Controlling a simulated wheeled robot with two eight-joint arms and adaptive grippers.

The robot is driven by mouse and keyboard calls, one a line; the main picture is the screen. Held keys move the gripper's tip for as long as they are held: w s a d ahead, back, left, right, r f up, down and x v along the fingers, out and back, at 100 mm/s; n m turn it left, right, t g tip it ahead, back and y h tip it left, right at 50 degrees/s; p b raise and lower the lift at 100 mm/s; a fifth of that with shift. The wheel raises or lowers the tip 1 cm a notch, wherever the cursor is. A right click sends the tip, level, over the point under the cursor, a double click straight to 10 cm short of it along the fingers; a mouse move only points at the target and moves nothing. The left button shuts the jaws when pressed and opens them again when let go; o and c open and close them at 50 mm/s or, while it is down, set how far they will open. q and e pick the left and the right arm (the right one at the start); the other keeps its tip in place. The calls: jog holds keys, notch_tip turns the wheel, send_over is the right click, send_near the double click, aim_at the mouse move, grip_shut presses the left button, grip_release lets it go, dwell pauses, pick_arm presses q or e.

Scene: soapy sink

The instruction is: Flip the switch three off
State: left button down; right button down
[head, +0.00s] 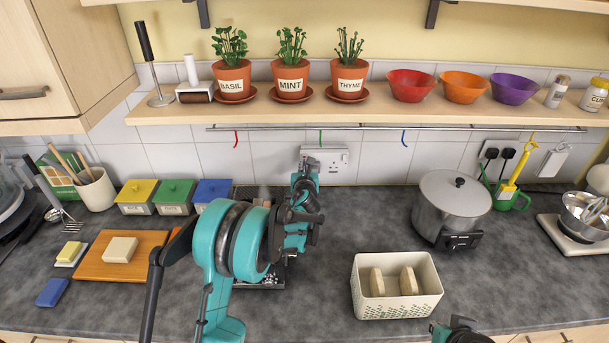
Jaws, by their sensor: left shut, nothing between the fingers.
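A white double socket plate with small switches (335,159) is on the tiled wall behind the counter, below the rail. My left gripper (307,163) is shut and empty, in front of the left part of this plate and hiding some of it. I cannot tell whether it touches the plate. A second socket plate (499,149) with two black plugs is farther right, and another white wall plate (553,161) is beyond it. No numbers are readable on the plates, so I cannot tell which switch is three. The switch positions are too small to read.
A steel pot (450,208) and a cream basket (397,311) with bread-like pieces stand to the right. Yellow, green and blue boxes (175,197) stand left of my arm. A shelf (350,108) and hook rail (380,128) run above the socket plate.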

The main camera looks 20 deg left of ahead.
pick_arm(q)
jog(key=shift+w+a+r, duration=0.1)
jog(key=shift+w+a, duration=0.1)
jog(key=shift+w, duration=0.45)
